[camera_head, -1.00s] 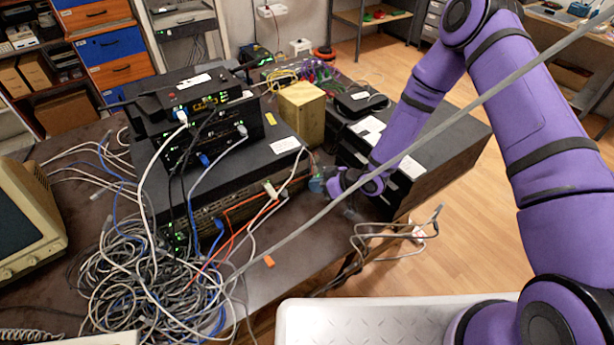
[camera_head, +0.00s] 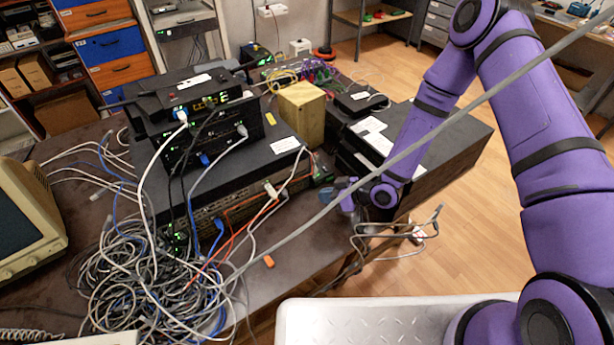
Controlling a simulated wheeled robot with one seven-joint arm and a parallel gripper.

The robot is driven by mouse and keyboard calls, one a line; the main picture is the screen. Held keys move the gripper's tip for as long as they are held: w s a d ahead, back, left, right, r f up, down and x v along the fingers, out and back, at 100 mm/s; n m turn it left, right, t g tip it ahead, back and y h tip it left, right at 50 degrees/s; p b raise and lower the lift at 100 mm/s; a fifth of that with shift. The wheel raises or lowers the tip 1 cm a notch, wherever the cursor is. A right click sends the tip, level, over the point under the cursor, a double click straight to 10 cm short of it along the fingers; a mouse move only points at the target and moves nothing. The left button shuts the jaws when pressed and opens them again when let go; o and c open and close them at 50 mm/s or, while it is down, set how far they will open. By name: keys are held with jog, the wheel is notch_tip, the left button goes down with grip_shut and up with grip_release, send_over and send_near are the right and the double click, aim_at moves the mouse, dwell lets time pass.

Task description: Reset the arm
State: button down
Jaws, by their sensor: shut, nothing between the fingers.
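My purple arm (camera_head: 550,170) comes in from the right and bends down toward the desk. My gripper (camera_head: 343,197) is at its end, small and partly hidden by the grey diagonal bar. It is shut and empty. It is just right of the stacked black network devices (camera_head: 240,195), with a small gap between them, in front of the black boxes on the right.
Black boxes (camera_head: 450,150) stand close behind my gripper. Tangled cables (camera_head: 140,275) cover the desk's front left, and a grey cable loop (camera_head: 395,240) hangs near my wrist. A grey bar (camera_head: 440,125) crosses the view diagonally.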

dwell(0.6)
jog(key=w+d+r+m+t+h, duration=0.1)
jog(key=w+d+r+h, duration=0.15)
jog(key=d+r, duration=0.4)
jog(key=w+d+r+t+h, duration=0.1)
jog(key=w+d+r+h, duration=0.15)
jog(key=r, duration=0.65)
jog(key=w+d+r+m+t+h, duration=0.1)
jog(key=w+d+r+h, duration=0.15)
jog(key=d+r, duration=0.4)
jog(key=s+d+r+m+h, duration=0.2)
jog(key=s+d+r, duration=0.15)
jog(key=r, duration=0.45)
jog(key=s+d+r+m+h, duration=0.2)
jog(key=s+d+r+h, duration=0.15)
jog(key=r, duration=0.45)
jog(key=s+d+r+m, duration=0.1)
jog(key=s+r, duration=0.5)
jog(key=s, duration=0.6)
jog(key=s+d+r+m+g+y, duration=0.1)
jog(key=s+r+m, duration=0.3)
jog(key=s, duration=0.9)
notch_tip(320, 180, up, 2)
jog(key=shift+s+d+r+m+g, duration=0.2)
jog(key=shift+s+d+m+g, duration=0.05)
jog(key=shift+d+m+g, duration=0.1)
jog(key=shift+w, duration=0.1)
